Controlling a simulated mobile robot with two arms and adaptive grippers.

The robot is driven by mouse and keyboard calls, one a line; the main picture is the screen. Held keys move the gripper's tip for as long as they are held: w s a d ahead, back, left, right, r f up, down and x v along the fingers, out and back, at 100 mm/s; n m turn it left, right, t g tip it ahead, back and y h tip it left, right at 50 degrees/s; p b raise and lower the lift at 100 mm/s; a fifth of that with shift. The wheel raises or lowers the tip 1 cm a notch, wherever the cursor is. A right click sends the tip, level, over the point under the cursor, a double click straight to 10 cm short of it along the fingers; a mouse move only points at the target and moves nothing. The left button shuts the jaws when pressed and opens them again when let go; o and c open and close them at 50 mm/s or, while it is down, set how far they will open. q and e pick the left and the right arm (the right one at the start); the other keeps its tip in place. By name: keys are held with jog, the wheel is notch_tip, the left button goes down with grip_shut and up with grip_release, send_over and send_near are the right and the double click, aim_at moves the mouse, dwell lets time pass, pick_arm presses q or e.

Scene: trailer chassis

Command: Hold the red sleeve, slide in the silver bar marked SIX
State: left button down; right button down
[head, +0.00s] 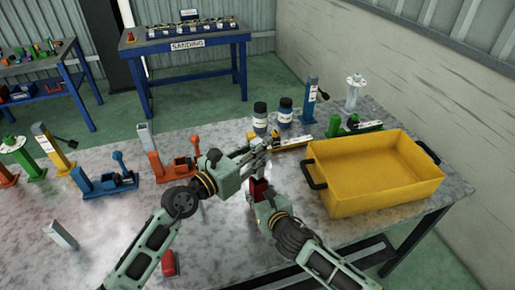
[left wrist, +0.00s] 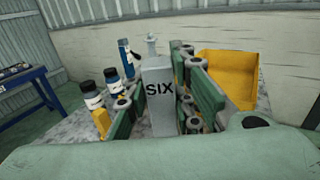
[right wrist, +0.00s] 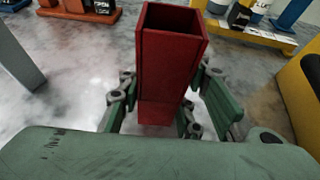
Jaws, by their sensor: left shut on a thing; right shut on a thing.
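The silver bar (left wrist: 158,105) marked SIX stands between the fingers of my left gripper (head: 262,152), which is shut on it. The red sleeve (right wrist: 168,65) is a square tube with its open end facing up, and it looks empty in the right wrist view. My right gripper (head: 261,188) is shut on the sleeve, which also shows in the head view (head: 259,190). In the head view the left gripper is just above and behind the sleeve. The bar's lower end is hidden, and the exact gap between bar and sleeve cannot be told.
A yellow bin (head: 375,180) stands at the right of the table. Dark-lidded bottles (head: 260,118) and a yellow fixture (head: 290,143) are behind the grippers. Blue (head: 105,184) and orange (head: 172,170) fixtures stand left. A grey block (head: 60,235) and a red piece (head: 169,263) are nearer.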

pick_arm(q)
jog(key=shift+f, duration=0.55)
jog(key=c, duration=1.5)
grip_release()
jog(key=v, duration=0.4)
jog(key=r+v, duration=0.1)
jog(key=v, duration=0.7)
jog(key=shift+r, duration=0.15)
jog(key=shift+o, duration=0.5)
